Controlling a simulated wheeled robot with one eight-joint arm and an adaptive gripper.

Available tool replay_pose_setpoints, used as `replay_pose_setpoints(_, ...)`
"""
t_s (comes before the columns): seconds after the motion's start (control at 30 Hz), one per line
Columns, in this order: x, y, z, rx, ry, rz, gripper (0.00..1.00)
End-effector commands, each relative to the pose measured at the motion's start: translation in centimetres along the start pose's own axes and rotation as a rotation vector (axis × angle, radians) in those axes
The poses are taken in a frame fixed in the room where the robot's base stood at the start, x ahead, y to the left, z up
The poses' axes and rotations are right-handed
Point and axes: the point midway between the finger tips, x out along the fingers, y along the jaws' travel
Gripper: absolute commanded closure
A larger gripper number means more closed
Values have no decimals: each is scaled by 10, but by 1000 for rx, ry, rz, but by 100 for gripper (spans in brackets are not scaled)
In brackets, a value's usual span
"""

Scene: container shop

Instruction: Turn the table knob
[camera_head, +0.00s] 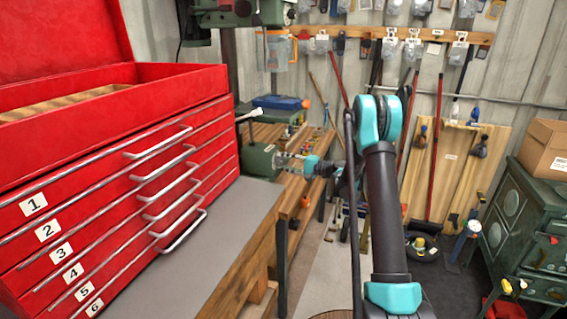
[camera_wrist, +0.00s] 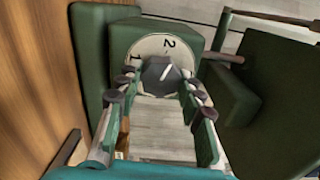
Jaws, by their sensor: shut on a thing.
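In the wrist view, a dark grey knob (camera_wrist: 155,75) sits on a round pale dial (camera_wrist: 150,46) marked 1 and 2. A white line on the knob points up and slightly right, roughly toward the 2 side. The dial is on a dark green machine body (camera_wrist: 90,55). My gripper (camera_wrist: 160,82) has a finger on each side of the knob and is shut on it. In the head view, my gripper (camera_head: 285,161) reaches left to the green machine (camera_head: 262,160) on the wooden bench; the knob is too small to make out there.
A red tool chest (camera_head: 120,170) with numbered drawers stands on a grey-topped table (camera_head: 195,240) at left. A green stove-like cabinet (camera_head: 525,235) with a cardboard box (camera_head: 545,147) is at right. Long-handled tools lean on the back wall. Some floor is clear between.

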Motion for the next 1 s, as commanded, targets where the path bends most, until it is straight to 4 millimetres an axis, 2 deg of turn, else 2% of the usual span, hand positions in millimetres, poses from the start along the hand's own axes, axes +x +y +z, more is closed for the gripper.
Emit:
replay_pose_setpoints(0.4,-1,1,1,-189,-1,2,92)
replay_pose_setpoints(0.97,-1,1,1,-214,-2,3,92)
replay_pose_setpoints(1.0,-1,1,1,-214,-2,3,58)
